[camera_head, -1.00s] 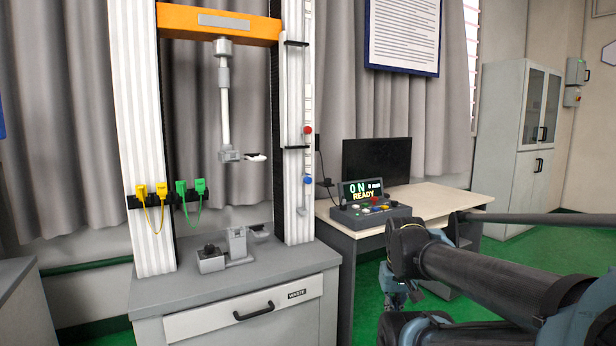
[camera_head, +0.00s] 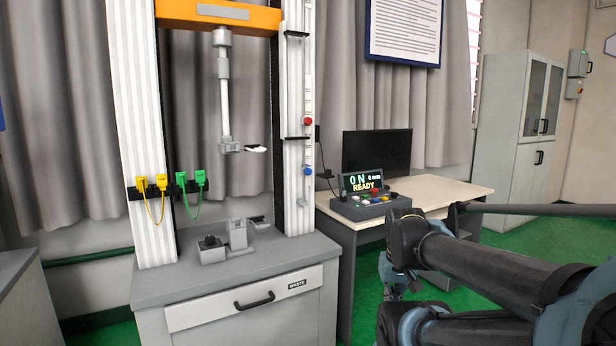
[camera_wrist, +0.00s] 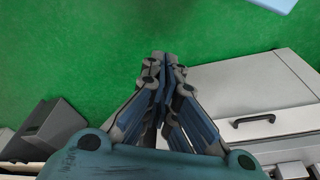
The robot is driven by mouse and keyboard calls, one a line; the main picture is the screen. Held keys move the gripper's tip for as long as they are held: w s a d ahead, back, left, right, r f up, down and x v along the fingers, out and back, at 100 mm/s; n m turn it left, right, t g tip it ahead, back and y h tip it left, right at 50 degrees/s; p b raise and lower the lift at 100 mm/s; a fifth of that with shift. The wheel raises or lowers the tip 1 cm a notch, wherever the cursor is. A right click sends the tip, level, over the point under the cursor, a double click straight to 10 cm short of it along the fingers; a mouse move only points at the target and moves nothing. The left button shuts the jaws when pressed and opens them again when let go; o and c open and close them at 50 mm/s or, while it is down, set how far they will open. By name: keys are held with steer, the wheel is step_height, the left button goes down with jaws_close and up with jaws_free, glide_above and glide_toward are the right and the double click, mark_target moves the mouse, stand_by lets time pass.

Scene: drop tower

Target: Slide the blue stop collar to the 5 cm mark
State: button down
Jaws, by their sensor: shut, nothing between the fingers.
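The blue stop collar (camera_head: 308,171) sits low on the scaled rail (camera_head: 308,140) on the right column of the test frame. A red collar (camera_head: 308,121) sits above it on the same rail. The scale marks are too small to read. My gripper (camera_wrist: 163,58) is shut and empty in the wrist view, pointing over the green floor. In the head view my gripper (camera_head: 392,289) hangs low at the right, in front of the desk and well away from the collar.
The frame stands on a grey cabinet (camera_head: 150,290) with a handled drawer labelled WASTE. A control box (camera_head: 372,205) reading READY and a black monitor (camera_head: 377,158) stand on the desk (camera_head: 440,196) to the right. Yellow (camera_head: 151,190) and green leads (camera_head: 191,190) hang left. Green floor is open at right.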

steer(key=c, duration=2.4)
jaws_free()
steer(key=c, duration=1.9)
jaws_free()
steer(key=shift+s+r, duration=0.15)
steer(key=shift+s, duration=0.05)
steer(key=o, duration=0.6)
steer(key=shift+w+a+r+m+t+y, duration=0.15)
steer(key=shift+w+a+r+m+y, duration=0.15)
steer(key=shift+w+a, duration=0.2)
steer(key=shift+w+a+r+m+t+y, duration=0.2)
steer(key=shift+w+a+r, duration=0.15)
steer(key=shift+a, duration=0.25)
steer(key=m+t+y, duration=0.9)
steer(key=m+t, duration=0.3)
steer(key=m, duration=1.5)
glide_toward(310, 173)
steer(key=x, duration=1.1)
steer(key=shift+a+r, duration=0.1)
